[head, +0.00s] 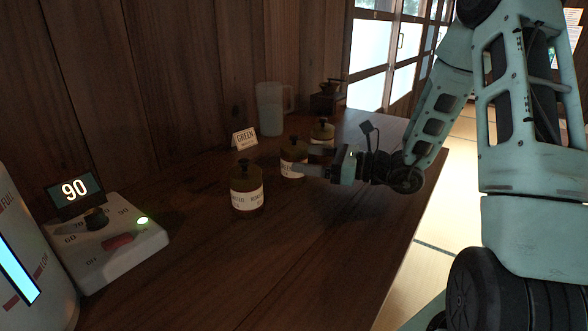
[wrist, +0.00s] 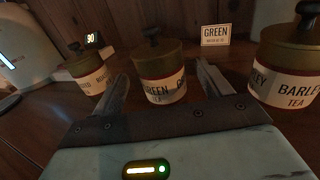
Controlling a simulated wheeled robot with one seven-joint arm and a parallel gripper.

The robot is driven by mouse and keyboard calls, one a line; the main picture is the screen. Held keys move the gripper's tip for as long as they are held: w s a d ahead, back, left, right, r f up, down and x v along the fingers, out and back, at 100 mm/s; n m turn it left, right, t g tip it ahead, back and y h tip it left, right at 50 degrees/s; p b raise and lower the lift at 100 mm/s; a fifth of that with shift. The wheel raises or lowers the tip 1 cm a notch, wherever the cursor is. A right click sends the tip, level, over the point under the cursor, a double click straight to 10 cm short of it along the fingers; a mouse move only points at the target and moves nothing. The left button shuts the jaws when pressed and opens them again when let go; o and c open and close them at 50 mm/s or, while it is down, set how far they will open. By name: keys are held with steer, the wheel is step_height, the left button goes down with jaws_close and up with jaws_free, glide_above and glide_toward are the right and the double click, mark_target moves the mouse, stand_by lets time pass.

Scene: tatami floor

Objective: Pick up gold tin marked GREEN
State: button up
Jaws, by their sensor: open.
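The gold tin marked GREEN (wrist: 163,75) stands upright on the wooden counter, with a dark knob on its lid and a white label. In the head view the tin (head: 292,158) is the middle one of three in a row. My gripper (wrist: 163,85) is open. Its two fingers point at the GREEN tin, one to each side of it in the wrist view. In the head view my gripper (head: 308,161) is close at the tin's right side and partly covers it. I cannot tell whether the fingers touch the tin.
A similar tin (head: 246,187) stands nearer, and a BARLEY tin (wrist: 290,65) stands on the other side; it shows farther back in the head view (head: 322,131). A GREEN card (head: 244,138), a pitcher (head: 271,108), a grinder (head: 327,97) and a control box (head: 108,242) showing 90 also stand here. The front counter is clear.

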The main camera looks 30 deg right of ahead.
mark_target(287, 154)
steer(key=shift+b+x, duration=0.3)
steer(key=shift+x, duration=2.55)
steer(key=shift+r, duration=0.15)
steer(key=c, duration=1.6)
